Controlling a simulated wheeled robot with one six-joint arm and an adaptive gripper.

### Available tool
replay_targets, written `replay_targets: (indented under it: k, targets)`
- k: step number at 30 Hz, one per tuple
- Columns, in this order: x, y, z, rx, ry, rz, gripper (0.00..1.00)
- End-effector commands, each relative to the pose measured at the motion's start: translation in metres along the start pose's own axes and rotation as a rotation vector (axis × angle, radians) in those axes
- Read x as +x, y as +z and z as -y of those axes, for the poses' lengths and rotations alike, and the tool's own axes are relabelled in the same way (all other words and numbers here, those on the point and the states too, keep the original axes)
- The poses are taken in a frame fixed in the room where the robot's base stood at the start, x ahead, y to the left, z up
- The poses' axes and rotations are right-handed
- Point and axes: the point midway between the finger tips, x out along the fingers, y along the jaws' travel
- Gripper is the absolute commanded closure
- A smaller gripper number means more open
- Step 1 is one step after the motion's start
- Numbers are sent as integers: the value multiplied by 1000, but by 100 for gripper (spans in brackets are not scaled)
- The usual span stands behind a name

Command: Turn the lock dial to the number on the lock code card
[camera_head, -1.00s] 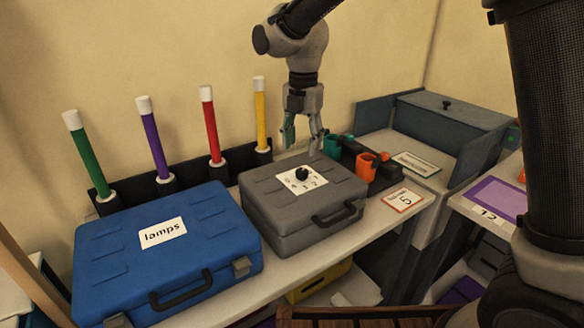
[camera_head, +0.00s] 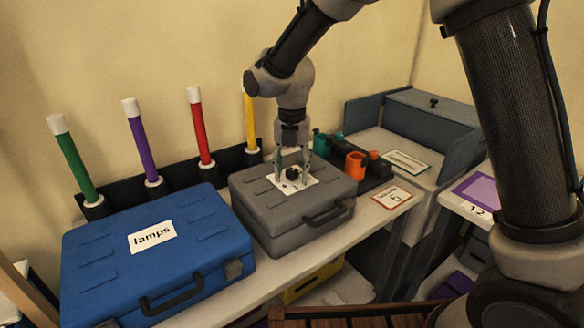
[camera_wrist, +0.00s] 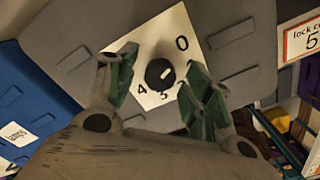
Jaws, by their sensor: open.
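The lock dial (camera_wrist: 160,74) is a round black knob on a white number plate (camera_wrist: 178,25), on the lid of a grey case (camera_head: 275,218). In the wrist view its pale mark points to the upper right, roughly toward the 0. A 4 and other partly hidden digits show below it. My gripper (camera_head: 291,179) is open, pointing down, with a finger on each side of the dial. I cannot tell whether the fingers touch it. The lock code card (camera_head: 392,197) lies right of the case; in the wrist view the card (camera_wrist: 303,36) reads 5.
A blue case (camera_head: 195,241) labelled "lamps" stands left of the grey case. Several coloured sticks, including a red one (camera_head: 200,130), stand upright behind.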

Motion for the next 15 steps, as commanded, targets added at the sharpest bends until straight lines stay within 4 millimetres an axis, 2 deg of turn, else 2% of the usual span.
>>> replay_targets:
  k: [2, 10, 15]
  targets:
    - [0, 0, 0, 0, 0, 0, 49]
    - [0, 0, 0, 0, 0, 0, 96]
    - [0, 0, 0, 3, 0, 0, 96]
